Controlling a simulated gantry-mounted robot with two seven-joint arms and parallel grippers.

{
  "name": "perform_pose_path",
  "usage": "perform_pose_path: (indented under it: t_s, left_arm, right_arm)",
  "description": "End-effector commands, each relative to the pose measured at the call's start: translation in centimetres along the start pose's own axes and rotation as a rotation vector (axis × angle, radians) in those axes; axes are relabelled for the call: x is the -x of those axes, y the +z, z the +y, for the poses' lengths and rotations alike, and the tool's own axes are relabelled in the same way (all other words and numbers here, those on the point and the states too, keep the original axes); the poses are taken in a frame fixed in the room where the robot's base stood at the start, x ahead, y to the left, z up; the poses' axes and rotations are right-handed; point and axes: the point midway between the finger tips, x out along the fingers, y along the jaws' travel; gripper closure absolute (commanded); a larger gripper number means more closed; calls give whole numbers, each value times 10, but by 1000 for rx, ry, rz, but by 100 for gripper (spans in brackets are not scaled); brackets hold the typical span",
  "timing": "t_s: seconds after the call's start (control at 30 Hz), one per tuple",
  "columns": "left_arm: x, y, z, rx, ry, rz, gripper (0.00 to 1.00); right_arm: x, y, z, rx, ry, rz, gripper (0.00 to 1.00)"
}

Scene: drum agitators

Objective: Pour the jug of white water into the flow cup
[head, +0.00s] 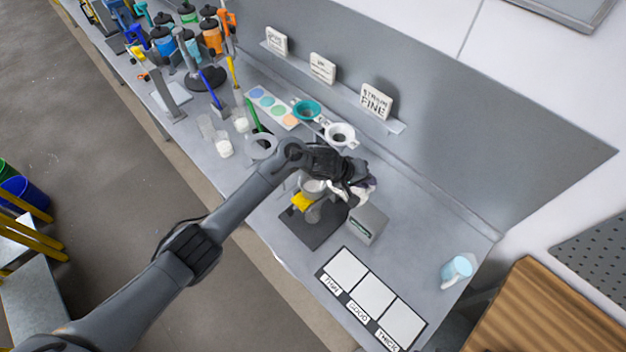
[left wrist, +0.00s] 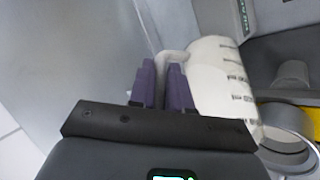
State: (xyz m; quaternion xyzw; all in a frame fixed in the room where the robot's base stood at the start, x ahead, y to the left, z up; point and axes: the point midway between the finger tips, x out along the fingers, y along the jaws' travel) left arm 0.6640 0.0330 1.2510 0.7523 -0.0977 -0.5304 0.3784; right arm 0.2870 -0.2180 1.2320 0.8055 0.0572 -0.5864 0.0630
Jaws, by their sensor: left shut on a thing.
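The white jug (left wrist: 215,85) has dark graduation marks. In the left wrist view its handle lies between the purple fingers of my left gripper (left wrist: 163,75), which is shut on it. In the head view my left gripper (head: 362,180) holds the jug (head: 367,192) above the bench, and the arm and hand partly cover it. The flow cup (head: 311,185) is pale grey and sits on a dark stand just left of the gripper. It appears at the lower right in the left wrist view (left wrist: 288,143), close beside the jug. My right gripper is not in view.
A grey box (head: 368,225) stands beside the stand's dark base (head: 312,232), with a yellow object (head: 301,201) there. A THIN, GOOD, THICK board (head: 372,297) lies in front. Teal (head: 306,111) and white (head: 341,134) strainers are behind.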

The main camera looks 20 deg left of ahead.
Motion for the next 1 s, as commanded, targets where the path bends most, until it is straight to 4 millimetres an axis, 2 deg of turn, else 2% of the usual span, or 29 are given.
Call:
perform_pose_path:
  t_s: [1.0]
  left_arm:
    - [9, -4, 4, 25, 66, -11, 100]
  right_arm:
    - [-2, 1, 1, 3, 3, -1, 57]
